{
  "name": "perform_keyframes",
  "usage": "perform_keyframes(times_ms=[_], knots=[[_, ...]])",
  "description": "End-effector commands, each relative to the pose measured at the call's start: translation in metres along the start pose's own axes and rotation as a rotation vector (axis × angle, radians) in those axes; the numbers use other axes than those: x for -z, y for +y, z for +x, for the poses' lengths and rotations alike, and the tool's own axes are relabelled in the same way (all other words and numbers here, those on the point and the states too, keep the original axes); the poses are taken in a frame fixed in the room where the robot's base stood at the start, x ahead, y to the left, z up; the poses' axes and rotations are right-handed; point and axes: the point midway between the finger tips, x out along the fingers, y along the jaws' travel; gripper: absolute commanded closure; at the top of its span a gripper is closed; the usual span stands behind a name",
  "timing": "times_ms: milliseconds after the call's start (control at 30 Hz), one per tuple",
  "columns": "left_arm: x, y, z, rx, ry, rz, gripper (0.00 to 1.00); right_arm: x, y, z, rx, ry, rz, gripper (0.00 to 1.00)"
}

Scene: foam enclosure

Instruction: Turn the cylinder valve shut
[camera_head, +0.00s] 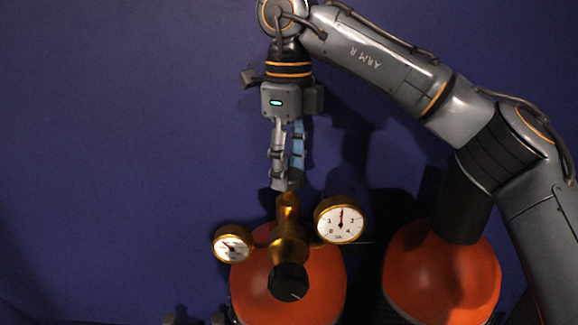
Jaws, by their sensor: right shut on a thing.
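A brass cylinder valve with a regulator (288,240) sits on top of an orange cylinder (255,295) at the lower middle. Its upper brass end (287,203) points up. A black knob (289,283) faces the camera. My right gripper (286,184) comes straight down from above, its fingers shut at the top of the valve. The fingers hide what lies between their tips. My left gripper is out of view.
Two round white gauges stick out from the regulator, a left one (232,244) and a right one (340,221). A second orange cylinder (440,275) with a dark top stands to the right, below my right arm. A dark blue wall (120,130) is behind; the left side is clear.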

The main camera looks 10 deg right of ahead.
Motion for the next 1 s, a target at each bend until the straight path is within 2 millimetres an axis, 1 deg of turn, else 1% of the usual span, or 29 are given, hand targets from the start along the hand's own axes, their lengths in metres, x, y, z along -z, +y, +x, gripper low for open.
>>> perform_keyframes(times_ms=[600,800,1000], knots=[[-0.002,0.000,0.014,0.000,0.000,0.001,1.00,0.000,0.001,0.002,-0.001,0.003,0.583,0.81],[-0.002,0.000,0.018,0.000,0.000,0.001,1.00,-0.001,0.001,0.002,0.000,0.003,0.749,0.81],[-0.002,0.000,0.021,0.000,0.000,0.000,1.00,-0.001,0.001,0.002,0.000,0.004,0.876,0.81]])
